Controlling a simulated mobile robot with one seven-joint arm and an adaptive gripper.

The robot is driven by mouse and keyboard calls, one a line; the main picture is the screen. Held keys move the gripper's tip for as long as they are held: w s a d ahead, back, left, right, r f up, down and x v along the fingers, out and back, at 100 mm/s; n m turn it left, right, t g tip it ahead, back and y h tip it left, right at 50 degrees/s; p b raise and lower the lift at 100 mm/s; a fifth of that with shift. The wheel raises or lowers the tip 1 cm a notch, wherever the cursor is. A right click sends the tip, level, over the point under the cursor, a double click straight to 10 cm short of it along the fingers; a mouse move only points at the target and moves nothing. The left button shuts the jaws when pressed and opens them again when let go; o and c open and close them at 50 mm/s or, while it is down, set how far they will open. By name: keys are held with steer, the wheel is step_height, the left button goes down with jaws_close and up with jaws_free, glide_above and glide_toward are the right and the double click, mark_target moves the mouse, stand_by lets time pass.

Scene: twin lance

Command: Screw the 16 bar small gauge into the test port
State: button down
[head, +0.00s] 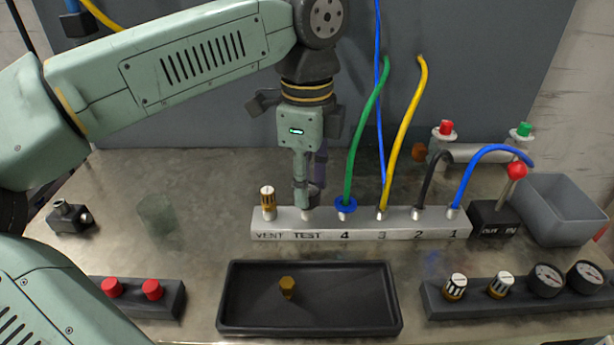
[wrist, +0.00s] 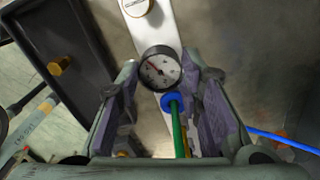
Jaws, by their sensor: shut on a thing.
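A small round gauge (wrist: 160,68) with a white dial and dark rim sits between my fingertips in the wrist view; its dial markings are too small to read. My gripper (head: 309,196) points down over the TEST port of the pale port block (head: 360,224), and its fingers close on the gauge. It also shows in the wrist view (wrist: 163,75). The fingers hide most of the gauge in the head view. The TEST port is covered by the gauge and fingers, so I cannot tell whether the threads are engaged.
A brass-capped VENT fitting (head: 267,201) stands left of TEST; a green hose with a blue collar (head: 346,205) stands close right. A black tray (head: 310,333) in front holds a brass plug (head: 287,287). Two gauges (head: 546,280) sit in the right rack (head: 520,307). A grey bin (head: 565,215) stands far right.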

steer(key=m, duration=0.8)
steer(key=shift+m+p, duration=0.3)
steer(key=shift+p, duration=0.1)
steer(key=m, duration=0.4)
steer(key=shift+m, duration=0.4)
steer(key=m, duration=0.3)
steer(key=shift+f+m, duration=0.1)
steer(key=shift+m, duration=0.3)
steer(key=c, duration=1.3)
jaws_free()
